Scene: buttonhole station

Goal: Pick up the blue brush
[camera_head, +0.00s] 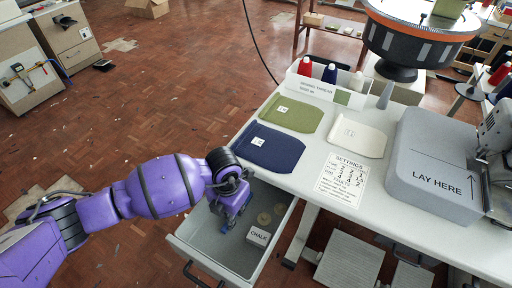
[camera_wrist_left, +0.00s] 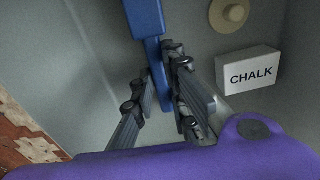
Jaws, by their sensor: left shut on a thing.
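The blue brush (camera_wrist_left: 147,22) shows at the top middle of the left wrist view, its narrow end between my left fingers. My left gripper (camera_wrist_left: 162,88) is shut on it, over the open drawer. In the head view my left gripper (camera_head: 230,218) is inside or just above the drawer (camera_head: 192,232), and only a small blue bit of the brush (camera_head: 225,230) shows below it. I cannot tell whether the brush touches the drawer floor. My right gripper is not in view.
The table (camera_head: 300,190) above bears a navy cloth piece (camera_head: 268,147), a green one (camera_head: 291,113) and a grey machine block (camera_head: 430,165).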

